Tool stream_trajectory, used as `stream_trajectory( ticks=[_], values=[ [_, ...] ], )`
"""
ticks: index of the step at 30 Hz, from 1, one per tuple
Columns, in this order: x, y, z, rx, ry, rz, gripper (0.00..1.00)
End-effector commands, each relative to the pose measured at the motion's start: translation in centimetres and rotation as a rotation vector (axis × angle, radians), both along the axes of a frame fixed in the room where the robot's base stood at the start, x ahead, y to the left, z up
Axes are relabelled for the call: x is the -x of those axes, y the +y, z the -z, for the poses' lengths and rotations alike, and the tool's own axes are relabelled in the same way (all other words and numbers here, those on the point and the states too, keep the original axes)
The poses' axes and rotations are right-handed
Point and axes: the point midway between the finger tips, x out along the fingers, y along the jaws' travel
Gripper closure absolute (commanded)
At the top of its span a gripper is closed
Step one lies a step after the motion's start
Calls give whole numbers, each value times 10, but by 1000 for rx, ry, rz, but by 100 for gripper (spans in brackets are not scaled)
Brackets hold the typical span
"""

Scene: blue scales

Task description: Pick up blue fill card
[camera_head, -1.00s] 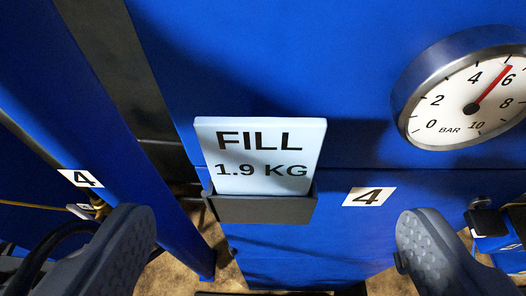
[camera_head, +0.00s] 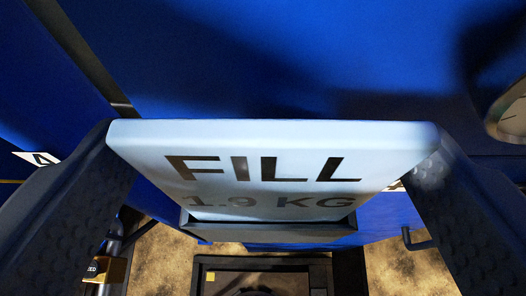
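The pale blue fill card (camera_head: 300,141), marked FILL 1.9 KG, is close up in the middle of the head view. Its top edge is toward me, and its lower end meets the dark grey holder (camera_head: 268,232) on the blue panel. I cannot tell how deep the card sits in the holder. My gripper (camera_head: 272,150) has one dark finger against each side edge of the card, shut on it near the top corners.
The blue panel (camera_head: 290,60) fills the background behind the card. Part of a round gauge (camera_head: 512,115) shows at the right edge. A white number label (camera_head: 38,158) is at the left. Brown floor (camera_head: 165,262) and a dark frame show below.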

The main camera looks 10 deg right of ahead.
Motion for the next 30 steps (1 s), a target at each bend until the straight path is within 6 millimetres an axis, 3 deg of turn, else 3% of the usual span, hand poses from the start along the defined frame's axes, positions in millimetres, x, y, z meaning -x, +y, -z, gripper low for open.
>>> stream_trajectory(
  ticks=[13,14,18,19,30],
  values=[
    [-7,-1,3,-2,-1,1,18],
    [-7,-1,3,-2,-1,1,24],
    [-7,-1,3,-1,-1,0,63],
    [-7,-1,3,-1,-1,0,66],
    [-6,-1,-4,-1,-1,0,66]
  ],
)
